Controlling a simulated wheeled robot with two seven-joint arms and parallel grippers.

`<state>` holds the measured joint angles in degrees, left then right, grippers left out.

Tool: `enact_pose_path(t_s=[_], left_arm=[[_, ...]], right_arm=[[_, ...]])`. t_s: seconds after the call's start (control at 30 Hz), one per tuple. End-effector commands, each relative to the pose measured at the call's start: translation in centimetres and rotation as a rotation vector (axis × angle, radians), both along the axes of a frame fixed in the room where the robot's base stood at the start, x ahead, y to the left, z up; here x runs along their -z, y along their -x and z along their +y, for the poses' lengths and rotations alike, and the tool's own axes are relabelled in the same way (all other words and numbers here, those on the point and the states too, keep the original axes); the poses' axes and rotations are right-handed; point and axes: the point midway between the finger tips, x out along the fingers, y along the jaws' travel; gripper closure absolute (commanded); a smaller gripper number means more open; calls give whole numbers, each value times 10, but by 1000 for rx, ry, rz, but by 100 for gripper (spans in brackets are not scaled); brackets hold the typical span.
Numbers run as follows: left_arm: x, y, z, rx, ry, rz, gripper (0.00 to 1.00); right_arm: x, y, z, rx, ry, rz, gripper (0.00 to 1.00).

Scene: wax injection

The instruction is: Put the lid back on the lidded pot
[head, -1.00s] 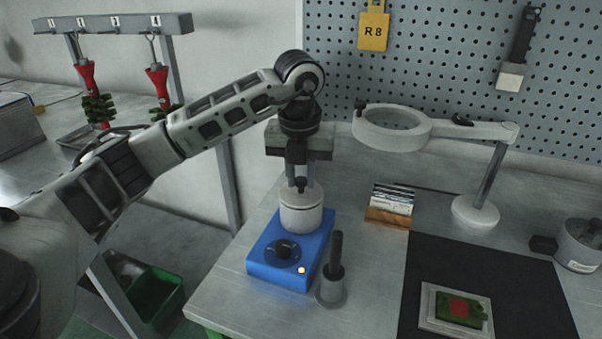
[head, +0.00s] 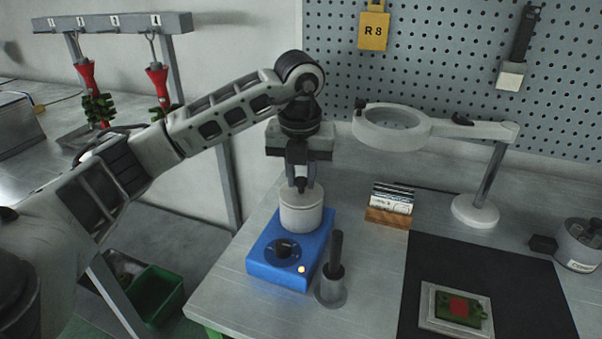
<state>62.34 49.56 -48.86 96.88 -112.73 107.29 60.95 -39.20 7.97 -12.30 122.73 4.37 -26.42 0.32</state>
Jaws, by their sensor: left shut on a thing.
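The lidded pot (head: 301,215) is a pale, short cylinder standing upright on a blue heater unit with a dial and a lit lamp. Its pale lid (head: 300,195) sits on top of the pot, looking level, with a dark knob in the middle. My left gripper (head: 301,182) points straight down from above and is shut on the lid's knob, its fingers on either side of it. The fingers partly hide the knob. I cannot make out any gap between lid and pot. My right gripper is not in view.
The blue heater (head: 264,262) stands near the bench's left edge. A dark-handled tool in a grey holder (head: 331,288) is close in front. A card box (head: 388,217), a ring magnifier (head: 478,212) and a black mat (head: 535,290) lie to the right.

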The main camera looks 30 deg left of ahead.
Motion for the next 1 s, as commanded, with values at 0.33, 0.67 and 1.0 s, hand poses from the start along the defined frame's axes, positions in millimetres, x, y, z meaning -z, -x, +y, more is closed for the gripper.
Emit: enact_pose_path(t_s=[0.33,0.67,1.0], left_arm=[[2,0,0,0,0,0,100],[2,0,0,0,0,0,100],[2,0,0,0,0,0,52]], right_arm=[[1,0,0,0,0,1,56],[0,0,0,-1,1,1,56],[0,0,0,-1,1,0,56]])
